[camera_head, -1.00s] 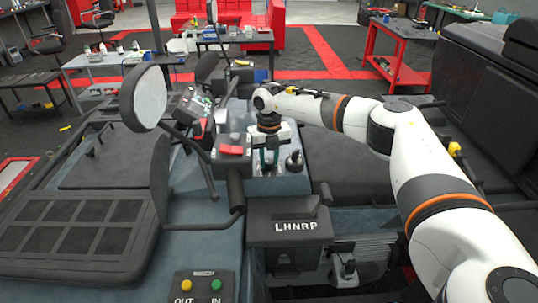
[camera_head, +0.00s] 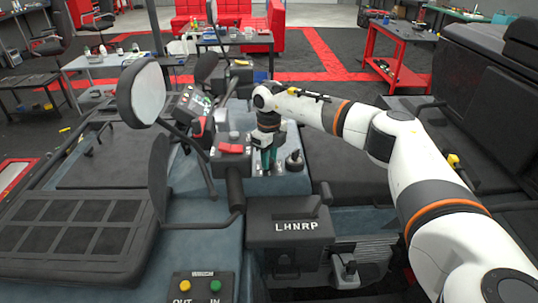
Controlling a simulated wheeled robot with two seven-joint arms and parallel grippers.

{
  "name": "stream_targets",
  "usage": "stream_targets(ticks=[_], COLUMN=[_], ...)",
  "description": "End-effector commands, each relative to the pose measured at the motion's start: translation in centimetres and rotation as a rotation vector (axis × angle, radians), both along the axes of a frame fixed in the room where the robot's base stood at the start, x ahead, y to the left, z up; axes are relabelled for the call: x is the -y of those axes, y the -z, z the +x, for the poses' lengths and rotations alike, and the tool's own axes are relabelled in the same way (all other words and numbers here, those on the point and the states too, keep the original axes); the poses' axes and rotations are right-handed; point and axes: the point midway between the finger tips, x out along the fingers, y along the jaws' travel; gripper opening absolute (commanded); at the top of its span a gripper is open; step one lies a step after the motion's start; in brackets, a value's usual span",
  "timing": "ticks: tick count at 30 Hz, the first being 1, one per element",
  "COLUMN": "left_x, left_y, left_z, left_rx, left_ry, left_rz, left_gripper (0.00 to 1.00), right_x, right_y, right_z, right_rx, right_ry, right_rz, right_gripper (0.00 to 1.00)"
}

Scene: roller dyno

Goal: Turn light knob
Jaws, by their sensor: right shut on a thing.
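My right gripper (camera_head: 268,170) points down at a small metal plate (camera_head: 270,173) on the console, between a red-topped switch block and a black joystick. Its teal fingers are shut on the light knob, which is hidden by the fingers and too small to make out. The right arm reaches in from the right side of the view. My left gripper is not in view.
The red-topped block (camera_head: 231,148) stands close on the left of the gripper and the black joystick (camera_head: 294,160) close on the right. A gear box marked LHNRP (camera_head: 288,236) is in front. A round mirror (camera_head: 141,92) and a display (camera_head: 193,104) stand to the left.

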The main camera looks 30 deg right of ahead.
Motion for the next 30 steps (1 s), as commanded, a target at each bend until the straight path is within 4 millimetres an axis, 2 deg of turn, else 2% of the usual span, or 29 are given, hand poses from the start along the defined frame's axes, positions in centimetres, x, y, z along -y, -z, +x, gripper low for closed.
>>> stream_targets(ticks=[18, 19, 22, 30], left_x=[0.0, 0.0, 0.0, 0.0], left_y=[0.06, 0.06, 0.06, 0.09], left_z=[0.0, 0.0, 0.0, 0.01], left_rx=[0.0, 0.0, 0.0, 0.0], left_ry=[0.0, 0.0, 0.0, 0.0], left_rz=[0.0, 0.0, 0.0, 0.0], left_gripper=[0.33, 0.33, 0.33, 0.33], right_x=[0.04, 0.04, 0.04, 0.02], right_y=[-0.26, -0.26, -0.21, -0.11], right_z=[0.14, 0.14, 0.11, 0.06], right_rx=[0.006, 0.006, 0.005, 0.002], right_ry=[-0.046, -0.046, -0.046, -0.046], right_rz=[0.0, 0.0, 0.001, 0.0], right_gripper=[0.06, 0.32, 0.48, 0.51])
